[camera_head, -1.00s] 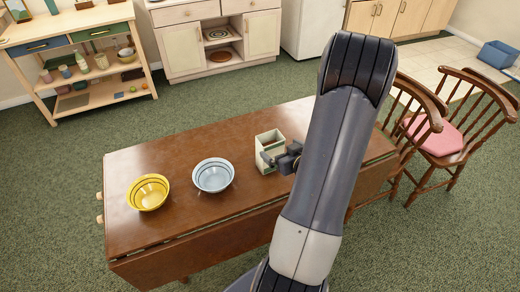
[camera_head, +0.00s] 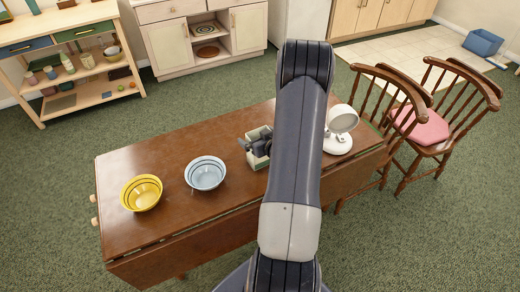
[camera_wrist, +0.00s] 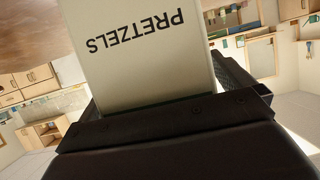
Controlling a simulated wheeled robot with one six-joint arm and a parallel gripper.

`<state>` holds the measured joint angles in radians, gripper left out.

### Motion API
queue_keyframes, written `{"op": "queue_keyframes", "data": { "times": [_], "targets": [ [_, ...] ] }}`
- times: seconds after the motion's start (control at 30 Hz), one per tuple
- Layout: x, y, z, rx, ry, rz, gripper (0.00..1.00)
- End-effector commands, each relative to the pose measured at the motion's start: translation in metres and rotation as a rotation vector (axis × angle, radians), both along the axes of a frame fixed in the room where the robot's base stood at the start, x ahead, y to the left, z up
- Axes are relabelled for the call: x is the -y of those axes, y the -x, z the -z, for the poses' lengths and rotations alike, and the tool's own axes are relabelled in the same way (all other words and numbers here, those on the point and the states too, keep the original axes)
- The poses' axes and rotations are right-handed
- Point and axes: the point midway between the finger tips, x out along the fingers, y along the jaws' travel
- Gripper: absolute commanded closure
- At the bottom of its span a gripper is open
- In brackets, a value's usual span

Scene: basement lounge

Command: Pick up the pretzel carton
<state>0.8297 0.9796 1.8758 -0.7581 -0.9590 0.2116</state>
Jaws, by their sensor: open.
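The pretzel carton (camera_head: 259,161) is a pale box with dark green parts, standing on the brown wooden table (camera_head: 140,170). In the wrist view the carton (camera_wrist: 145,55) fills the upper middle, with "PRETZELS" upside down on its pale face. My gripper (camera_head: 254,144) is at the upper part of the carton in the head view and covers some of it. It is open, with the carton between its dark fingers. The wrist view does not show clearly whether either finger touches the carton.
A blue-white bowl (camera_head: 206,173) stands left of the carton, and a yellow bowl (camera_head: 141,192) farther left. A white round-headed object (camera_head: 339,132) stands right of my arm. Wooden chairs (camera_head: 375,105) stand by the table's right end. The table's left part is mostly clear.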

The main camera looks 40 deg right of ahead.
Motion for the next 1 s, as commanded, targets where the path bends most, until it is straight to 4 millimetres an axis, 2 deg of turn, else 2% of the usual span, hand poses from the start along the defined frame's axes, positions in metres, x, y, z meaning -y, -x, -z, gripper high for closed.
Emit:
{"op": "queue_keyframes", "data": {
  "times": [0.17, 0.9, 1.0],
  "targets": [
    [0.0001, 0.0001, 0.0001, 0.000, 0.000, 0.000, 0.01],
    [0.0002, 0.0003, -0.0002, 0.001, 0.000, 0.000, 0.61],
    [0.0003, 0.0001, -0.0006, 0.001, 0.001, 0.001, 0.61]
  ]
}}
